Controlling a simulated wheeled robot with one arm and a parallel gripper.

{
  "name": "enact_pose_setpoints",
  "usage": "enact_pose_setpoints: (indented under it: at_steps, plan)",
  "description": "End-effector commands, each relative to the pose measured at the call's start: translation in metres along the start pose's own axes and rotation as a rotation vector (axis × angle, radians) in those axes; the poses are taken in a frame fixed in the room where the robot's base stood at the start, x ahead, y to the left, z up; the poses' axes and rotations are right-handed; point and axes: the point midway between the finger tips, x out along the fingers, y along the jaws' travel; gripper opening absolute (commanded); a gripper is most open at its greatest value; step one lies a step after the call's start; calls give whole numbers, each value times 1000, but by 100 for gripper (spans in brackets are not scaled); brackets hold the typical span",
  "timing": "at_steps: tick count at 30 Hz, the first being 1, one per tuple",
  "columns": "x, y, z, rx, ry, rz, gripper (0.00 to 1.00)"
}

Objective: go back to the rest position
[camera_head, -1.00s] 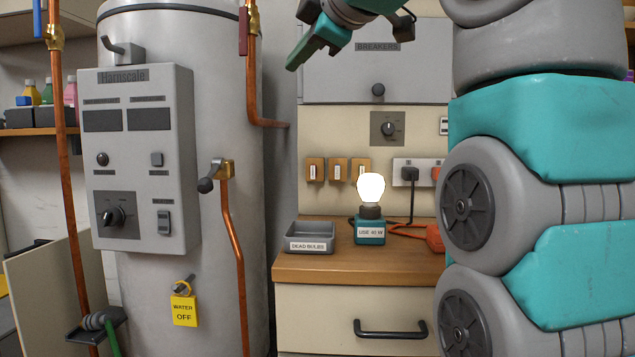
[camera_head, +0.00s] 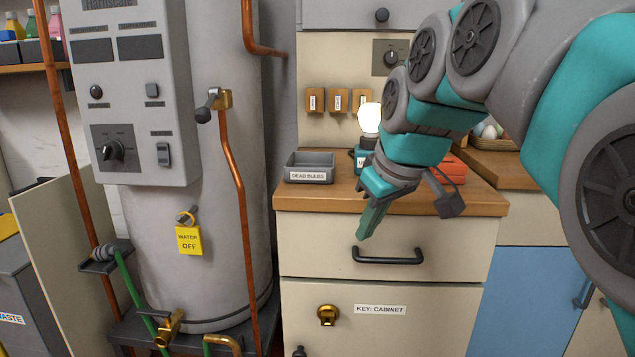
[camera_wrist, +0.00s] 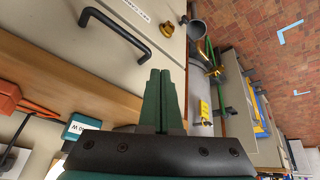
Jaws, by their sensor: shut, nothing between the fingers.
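My gripper (camera_head: 372,222) is shut and empty. In the head view it points down in front of the wooden counter's front edge, just above the black drawer handle (camera_head: 387,256). In the wrist view its two green fingers (camera_wrist: 161,95) lie side by side with nothing between them. My arm comes in from the right and hides part of the counter and the wall behind. The lit bulb (camera_head: 369,118) stands on its teal base behind my wrist, and the base is partly hidden.
The wooden counter (camera_head: 300,202) carries a grey dead-bulbs tray (camera_head: 310,168) and an orange case (camera_head: 453,168). A grey tank (camera_head: 215,250) with copper pipes and a yellow tag (camera_head: 189,240) stands at left. A brass key knob (camera_head: 327,314) sticks out of the lower cabinet front.

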Motion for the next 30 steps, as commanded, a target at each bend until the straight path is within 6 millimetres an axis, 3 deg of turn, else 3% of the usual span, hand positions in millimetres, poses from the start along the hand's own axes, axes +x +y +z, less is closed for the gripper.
enact_pose_setpoints:
  at_steps: [1, 9, 18, 24, 30]
  plan:
    - [11, -5, 24, 45, -44, -9, 0]
    - [66, -36, 149, 283, -276, -29, 0]
    - [101, -85, 291, 505, -521, -12, 0]
    - [109, -106, 344, 582, -613, 3, 0]
    - [110, -110, 354, 598, -630, 9, 0]
